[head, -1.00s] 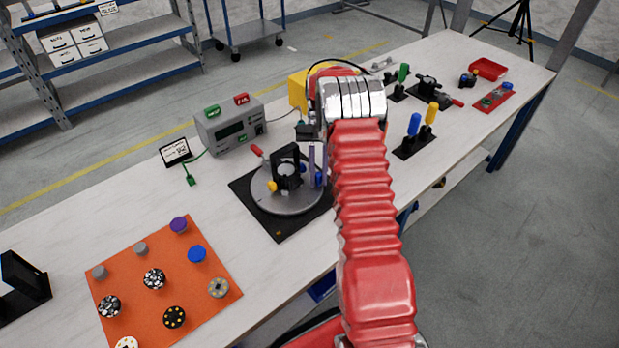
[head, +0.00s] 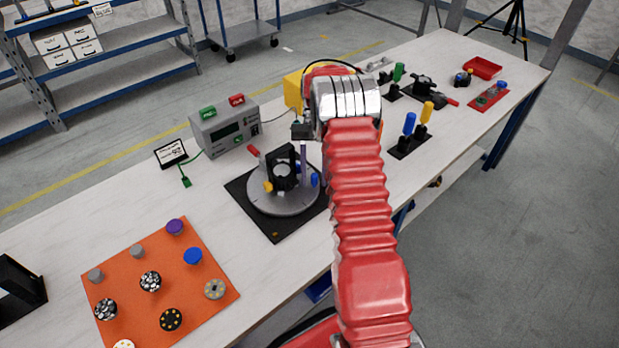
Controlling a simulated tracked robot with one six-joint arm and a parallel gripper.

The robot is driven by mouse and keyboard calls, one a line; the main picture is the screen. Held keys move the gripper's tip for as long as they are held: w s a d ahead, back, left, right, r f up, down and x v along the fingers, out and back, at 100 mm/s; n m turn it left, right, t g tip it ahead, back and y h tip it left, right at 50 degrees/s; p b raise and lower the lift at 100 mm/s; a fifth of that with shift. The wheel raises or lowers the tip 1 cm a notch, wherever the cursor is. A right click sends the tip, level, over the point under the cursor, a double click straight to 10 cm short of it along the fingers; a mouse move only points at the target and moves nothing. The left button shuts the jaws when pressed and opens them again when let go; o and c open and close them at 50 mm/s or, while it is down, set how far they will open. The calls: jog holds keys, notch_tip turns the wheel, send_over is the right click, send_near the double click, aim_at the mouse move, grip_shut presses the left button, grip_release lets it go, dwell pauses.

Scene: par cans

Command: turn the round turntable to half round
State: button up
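The round turntable (head: 285,203) is a grey disc on a black square base (head: 245,211) on the bench. It carries a black upright fixture (head: 281,168), a yellow knob (head: 268,187) and a blue knob (head: 315,180); a red-tipped handle (head: 253,151) shows at its back left. My gripper is at the end of my red-sleeved arm, above the turntable's back right. The arm hides its fingers, so whether it is open or shut does not show. A thin purple-grey post (head: 304,160) stands near the turntable's right side, below the wrist.
A grey box with green and red buttons (head: 224,126) and a small sign (head: 170,152) stand behind the turntable. An orange mat (head: 137,271) with several round pieces lies to the left. Blue and yellow handles (head: 408,126) stand to the right.

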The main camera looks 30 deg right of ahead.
notch_tip(320, 180, up, 10)
jog(key=shift+f, duration=0.15)
dwell(0.3)
jog(key=shift+c, duration=0.9)
jog(key=shift+a+r+m, duration=0.25)
jog(key=shift+r+m, duration=0.05)
jog(key=shift+r, duration=0.1)
jog(key=c, duration=0.3)
jog(key=s+a+r+m+t, duration=0.1)
jog(key=a+r+m, duration=0.1)
jog(key=a+r+m+t+h, duration=0.1)
jog(key=a+r+m, duration=0.1)
jog(key=r, duration=0.1)
jog(key=s+a+r+m+t+h, duration=0.1)
jog(key=a+r+m, duration=0.1)
jog(key=shift+s+r+m, duration=0.2)
jog(key=shift+s+m, duration=0.1)
jog(key=shift+s, duration=0.05)
grip_shut()
jog(key=s+a+r+m+t+h, duration=0.1)
jog(key=s+a+r+m+t, duration=0.1)
jog(key=s+a+m+t, duration=0.3)
jog(key=s+a+r+m+t+h, duration=0.1)
jog(key=s+a+m+t, duration=0.4)
jog(key=s+m, duration=0.9)
jog(key=a+r+m, duration=0.1)
jog(key=a+m, duration=0.2)
jog(key=shift+a+r+h, duration=0.2)
jog(key=shift+h, duration=0.1)
